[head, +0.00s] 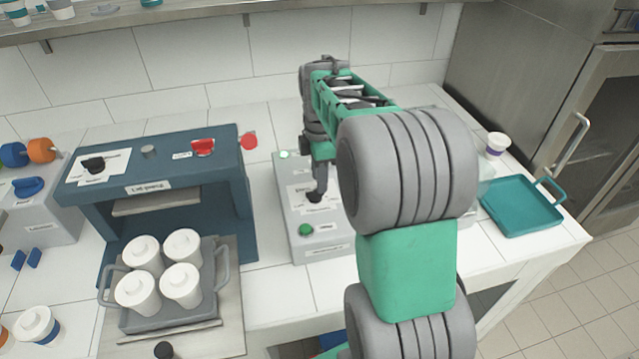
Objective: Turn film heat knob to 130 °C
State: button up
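A grey control box (304,246) stands on the counter right of the blue machine. A small black knob (315,198) sits on its top over a white label whose print is too small to read, so its setting cannot be told. I take this for the film heat knob. My gripper (318,190) points down right at this knob, fingertips at or just over it. Whether the fingers are shut on the knob cannot be told. My arm hides the box's right side.
A green button (306,230) sits on the box's front part. The blue machine (180,200) at left has a black knob (95,165) and a red switch (203,147). A tray (190,318) of lidded cups stands before it. A teal tray (520,207) lies at right.

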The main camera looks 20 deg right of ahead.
aim_at(315, 193)
notch_tip(315, 193, down, 3)
jog(key=shift+f, duration=0.15)
jog(key=shift+c, duration=0.3)
grip_shut()
